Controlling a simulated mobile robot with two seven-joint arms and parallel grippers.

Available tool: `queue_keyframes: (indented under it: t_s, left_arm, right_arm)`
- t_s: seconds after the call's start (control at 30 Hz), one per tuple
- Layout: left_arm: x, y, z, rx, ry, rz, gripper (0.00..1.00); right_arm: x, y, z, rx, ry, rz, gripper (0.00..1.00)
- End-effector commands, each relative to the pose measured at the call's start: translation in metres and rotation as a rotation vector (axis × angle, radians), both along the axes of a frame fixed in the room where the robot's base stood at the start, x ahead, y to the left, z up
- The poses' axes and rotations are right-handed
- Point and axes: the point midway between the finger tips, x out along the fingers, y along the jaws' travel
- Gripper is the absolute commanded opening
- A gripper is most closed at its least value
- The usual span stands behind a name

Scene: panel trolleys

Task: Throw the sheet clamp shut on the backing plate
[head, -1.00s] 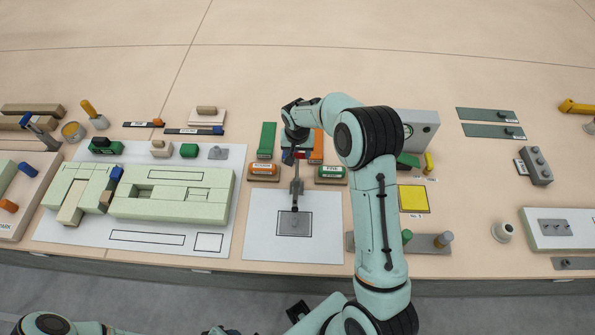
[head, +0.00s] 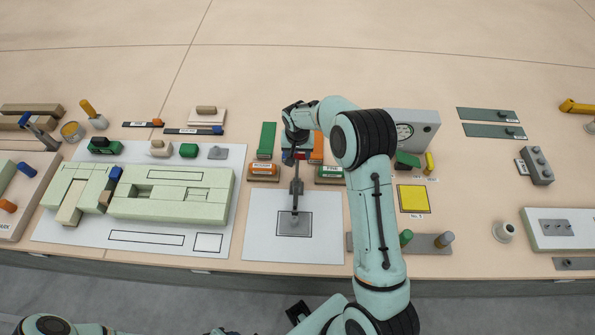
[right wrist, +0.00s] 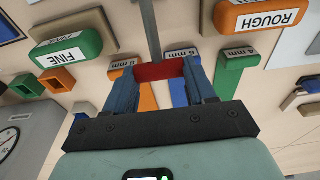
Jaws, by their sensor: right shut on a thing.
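The sheet clamp shows as a narrow grey bar (head: 297,188) in the head view, reaching from my right gripper down to the grey backing plate (head: 294,226). The plate lies flat inside a black outline on a white sheet (head: 265,245). I cannot tell whether the clamp's tip presses on the plate. My right gripper (head: 295,158) is at the clamp's far end. In the right wrist view its two blue fingers (right wrist: 160,82) are shut on the red handle (right wrist: 160,71), with the grey bar running away beyond it.
An orange block (head: 263,169) and a green block (head: 330,172) with labels stand close on either side of the right gripper. Pale green blocks (head: 170,195) lie to the left. A yellow square (head: 413,199) and a grey plate with pegs (head: 430,243) lie to the right.

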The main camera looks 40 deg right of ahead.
Motion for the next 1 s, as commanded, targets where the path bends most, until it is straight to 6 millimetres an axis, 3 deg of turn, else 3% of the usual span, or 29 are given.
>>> queue_keyframes:
  t_s: [0.07,0.1,0.17,0.57,1.0]
  left_arm:
    - [-0.002,0.0,-0.003,0.0,0.002,0.0,0.43]
    - [-0.002,0.0,-0.003,0.0,0.002,0.0,0.43]
    - [-0.001,0.0,-0.002,0.001,0.002,0.0,0.43]
    - [0.0,0.0,-0.001,0.0,0.0,0.0,0.43]
    - [0.007,0.0,0.011,0.0,-0.008,0.001,0.43]
  right_arm:
    - [0.0,-0.001,-0.006,-0.001,0.0,0.0,0.31]
    - [0.001,-0.001,-0.005,-0.001,-0.001,0.0,0.65]
    - [0.001,-0.001,-0.005,-0.001,-0.001,0.0,0.81]
    - [0.0,0.0,-0.001,0.0,0.0,0.0,0.81]
    - [-0.002,0.003,0.029,0.0,-0.001,0.0,0.81]
